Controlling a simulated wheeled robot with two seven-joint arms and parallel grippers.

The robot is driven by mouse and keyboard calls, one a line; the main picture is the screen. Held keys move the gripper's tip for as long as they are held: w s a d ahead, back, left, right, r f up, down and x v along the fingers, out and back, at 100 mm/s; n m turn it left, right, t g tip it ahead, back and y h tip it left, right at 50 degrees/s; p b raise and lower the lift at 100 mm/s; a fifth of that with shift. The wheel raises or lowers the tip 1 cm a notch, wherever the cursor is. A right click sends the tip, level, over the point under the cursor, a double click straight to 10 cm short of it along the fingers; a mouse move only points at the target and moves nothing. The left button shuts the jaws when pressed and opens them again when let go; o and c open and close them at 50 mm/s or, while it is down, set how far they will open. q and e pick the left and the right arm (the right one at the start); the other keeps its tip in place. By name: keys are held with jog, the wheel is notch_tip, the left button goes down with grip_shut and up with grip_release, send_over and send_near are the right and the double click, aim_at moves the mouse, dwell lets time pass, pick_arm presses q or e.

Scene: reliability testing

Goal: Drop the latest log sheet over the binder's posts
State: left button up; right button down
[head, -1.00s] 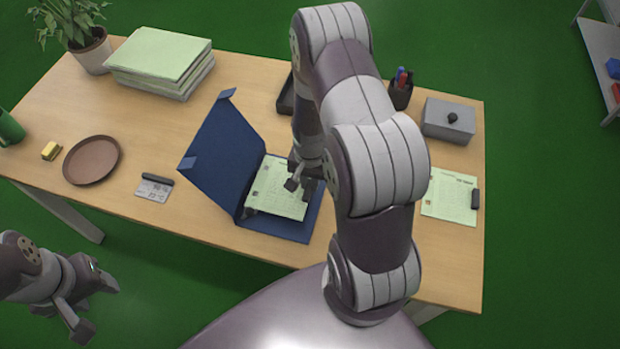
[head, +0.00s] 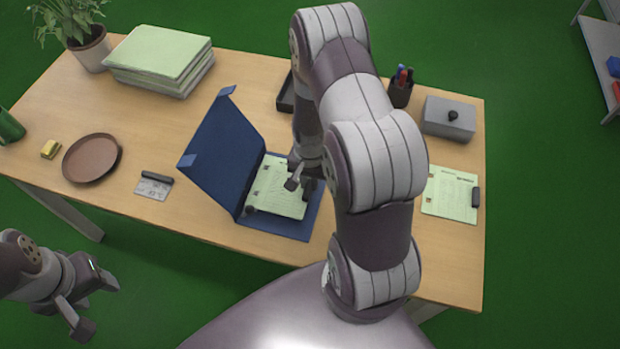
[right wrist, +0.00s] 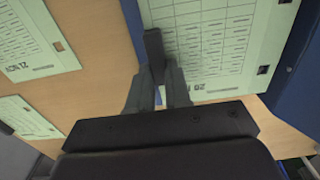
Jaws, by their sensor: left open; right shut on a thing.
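The blue binder (head: 222,147) lies open on the table, its cover tilted up on the left. A pale green log sheet (head: 276,188) is over its right half. My right gripper (head: 302,183) is shut on this sheet's edge; the sheet also fills the upper middle of the right wrist view (right wrist: 205,45). Dark square holes show along the sheet's edge nearest the binder's spine. I cannot tell whether any post passes through them. Another log sheet (head: 449,194) lies at the table's right. My left gripper (head: 98,308) is open and empty, off the table's front left.
Two sheets lie left in the right wrist view, a nearer one (right wrist: 35,38) and another (right wrist: 28,119). A paper stack (head: 160,60), plant, brown plate (head: 91,159), card, pen cup (head: 400,92) and grey box (head: 448,120) stand around. My right arm hides the table's middle right.

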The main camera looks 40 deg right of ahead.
jog(key=shift+f, duration=0.15)
jog(key=shift+f+b, duration=0.45)
jog(key=shift+f, duration=0.1)
jog(key=shift+f, duration=0.15)
dwell(0.6)
jog(key=shift+f, duration=0.35)
jog(key=shift+f, duration=0.1)
jog(key=c, duration=1)
grip_release()
